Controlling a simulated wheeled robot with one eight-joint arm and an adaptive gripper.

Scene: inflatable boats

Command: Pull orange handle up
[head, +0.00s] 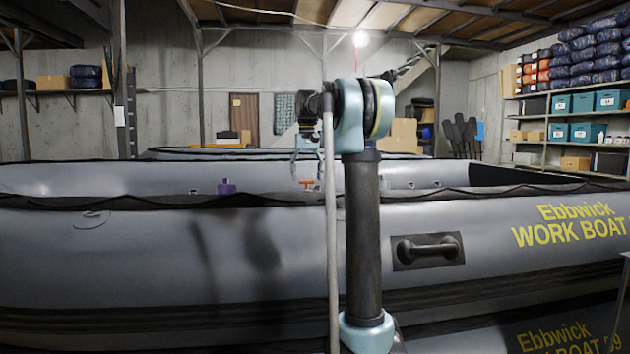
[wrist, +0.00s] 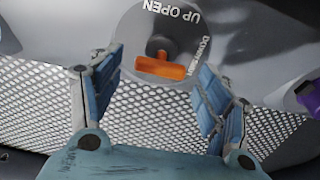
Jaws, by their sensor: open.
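The orange handle (wrist: 160,68) shows in the wrist view as a short bar on a dark round hub, set on a grey round plate (wrist: 135,32) lettered "UP OPEN" and "DOWN". The plate is on the boat's grey surface. In the head view the handle (head: 306,183) is a small orange shape just above the near tube's edge. My gripper (wrist: 159,62) is open, with one blue-padded finger on each side of the handle and visible gaps between. Nothing is held. In the head view my arm partly hides the gripper.
A purple fitting (wrist: 308,98) lies right of my gripper in the wrist view; a purple piece (head: 227,187) shows left of the arm in the head view. White mesh (wrist: 40,95) spreads around the fingers. The grey boat tube (head: 150,260) stands before me, with a black grab handle (head: 428,250).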

